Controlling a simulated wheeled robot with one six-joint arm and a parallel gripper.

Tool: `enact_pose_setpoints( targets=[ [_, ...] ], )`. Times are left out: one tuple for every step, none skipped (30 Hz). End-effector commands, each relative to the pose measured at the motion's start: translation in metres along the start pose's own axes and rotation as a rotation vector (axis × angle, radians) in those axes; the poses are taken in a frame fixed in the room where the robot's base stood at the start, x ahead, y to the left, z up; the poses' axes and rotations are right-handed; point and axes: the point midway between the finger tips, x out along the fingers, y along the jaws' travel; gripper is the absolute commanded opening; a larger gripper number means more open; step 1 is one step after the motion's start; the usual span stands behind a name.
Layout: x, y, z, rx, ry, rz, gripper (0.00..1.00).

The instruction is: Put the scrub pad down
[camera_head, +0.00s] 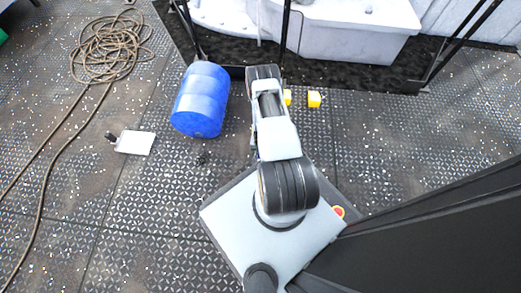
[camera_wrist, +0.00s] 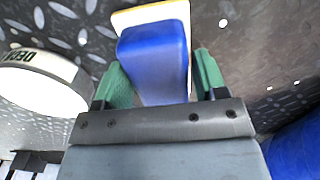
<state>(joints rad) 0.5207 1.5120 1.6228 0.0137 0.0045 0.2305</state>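The scrub pad (camera_wrist: 153,50) shows in the wrist view as a blue block on a pale base with a yellow edge. Its blue part sits between the green fingers of my gripper (camera_wrist: 158,75), which look shut on it. The pale base lies beyond the fingertips, over the dark deck. I cannot tell whether it touches the deck. In the head view my arm hides the gripper and most of what it holds. A bit of yellow (camera_head: 287,97) shows beside the arm there; I cannot tell if it is part of the pad.
A white flat item (camera_head: 135,142) and coiled rope (camera_head: 108,48) lie farther left. A white lettered object (camera_wrist: 45,82) is beside the gripper. Open deck (camera_head: 400,140) lies to the right.

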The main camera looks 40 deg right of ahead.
Motion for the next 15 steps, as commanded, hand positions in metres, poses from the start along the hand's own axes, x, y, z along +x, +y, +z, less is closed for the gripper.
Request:
enact_pose_setpoints(
  targets=[
    [0.0,0.0,0.0,0.0,0.0,0.0,0.7],
    [0.0,0.0,0.0,0.0,0.0,0.0,0.73],
    [0.0,0.0,0.0,-0.001,0.0,0.0,0.77],
    [0.0,0.0,0.0,-0.001,0.0,0.0,0.78],
    [0.0,0.0,0.0,-0.001,0.0,0.0,0.78],
    [0.0,0.0,0.0,-0.001,0.0,0.0,0.78],
    [0.0,0.0,0.0,-0.001,0.0,0.0,0.78],
    [0.0,0.0,0.0,-0.001,0.0,0.0,0.78],
    [0.0,0.0,0.0,-0.001,0.0,0.0,0.78],
    [0.0,0.0,0.0,-0.001,0.0,0.0,0.78],
    [-0.001,0.0,0.0,-0.001,0.0,0.0,0.78],
    [-0.002,-0.001,0.0,-0.001,0.001,0.0,0.78],
    [-0.005,-0.001,0.0,-0.001,0.001,0.0,0.78],
    [-0.009,-0.001,-0.001,-0.001,0.002,0.0,0.78],
    [-0.014,-0.001,-0.001,-0.001,0.002,-0.001,0.78]
  ],
)
